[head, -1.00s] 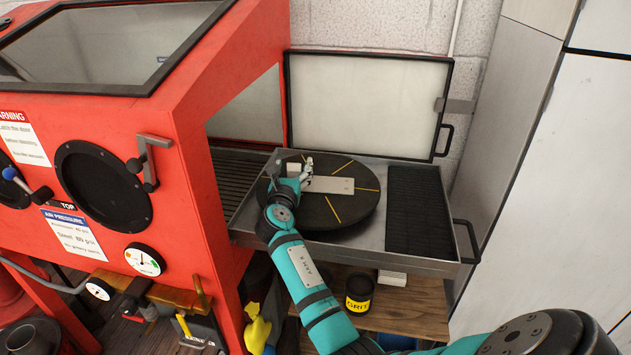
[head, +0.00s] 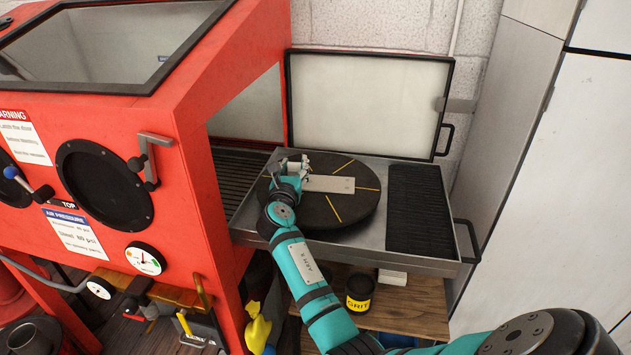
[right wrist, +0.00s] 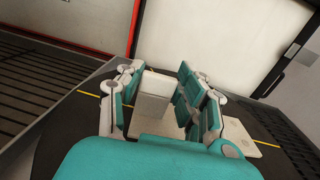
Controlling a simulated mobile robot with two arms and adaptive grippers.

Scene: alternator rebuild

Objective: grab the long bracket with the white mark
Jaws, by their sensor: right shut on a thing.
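The long bracket (head: 331,184), a pale metal piece with a long flat plate, lies on the dark round turntable (head: 350,211). In the right wrist view its raised end (right wrist: 153,94) stands between the fingers, and its flat plate (right wrist: 243,137) runs out to the right. I cannot make out a white mark. My right gripper (head: 296,168) is at the bracket's left end, shut on the raised end; it also shows in the right wrist view (right wrist: 160,92). In the head view it hides part of that end. My left gripper is not in view.
The turntable sits in a metal tray (head: 372,262) pulled out of the red blast cabinet (head: 190,80). The cabinet's side wall is close on the left. An open door panel (head: 366,105) stands behind, and a black ribbed mat (head: 417,208) lies at the right.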

